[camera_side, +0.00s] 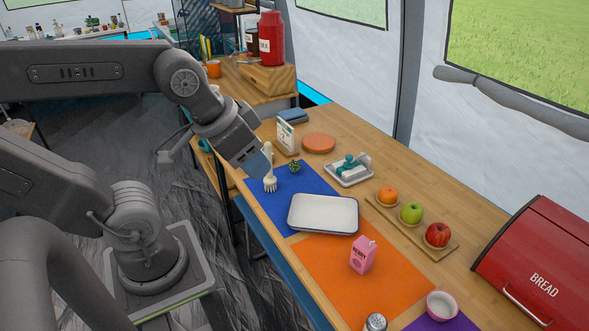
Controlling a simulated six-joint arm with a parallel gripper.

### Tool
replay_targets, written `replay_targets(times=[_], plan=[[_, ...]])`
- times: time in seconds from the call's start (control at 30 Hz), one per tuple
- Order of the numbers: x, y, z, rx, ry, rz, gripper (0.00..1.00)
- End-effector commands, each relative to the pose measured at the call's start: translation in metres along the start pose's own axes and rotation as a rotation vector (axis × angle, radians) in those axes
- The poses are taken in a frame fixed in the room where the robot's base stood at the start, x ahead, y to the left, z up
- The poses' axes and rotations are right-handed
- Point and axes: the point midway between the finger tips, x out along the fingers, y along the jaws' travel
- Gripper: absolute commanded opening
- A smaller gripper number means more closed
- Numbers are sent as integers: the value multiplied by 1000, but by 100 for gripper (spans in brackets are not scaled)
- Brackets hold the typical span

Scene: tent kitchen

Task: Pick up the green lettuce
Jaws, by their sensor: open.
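A small round green item (294,166) with dark markings sits on the blue mat (257,206). It is the only leafy-looking green thing in view, but it is too small for me to be sure it is the lettuce. My gripper (262,171) is open and points down over the left part of the blue mat, to the left of the green item and apart from it. The fingers are partly hidden by the wrist.
A white tray (323,229) stands in front of the green item. A calendar-like card (286,136) and an orange disc (319,143) are behind it. A butter dish (348,171), a board of fruit (453,245), a pink carton (363,254) and a red bread box (540,262) lie rightward.

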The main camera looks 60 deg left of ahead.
Motion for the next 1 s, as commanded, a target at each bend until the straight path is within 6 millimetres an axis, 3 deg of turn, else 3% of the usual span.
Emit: replay_targets(times=[0.27, 0.57, 0.8, 0.93, 1.0], plan=[[0, 0, 0, 0, 0, 0, 43], [0, 0, 0, 0, 0, 0, 70], [0, 0, -1, -3, -1, -2, 71], [5, -8, -16, -41, -10, -24, 71], [12, -16, -34, -85, -18, -47, 71]])
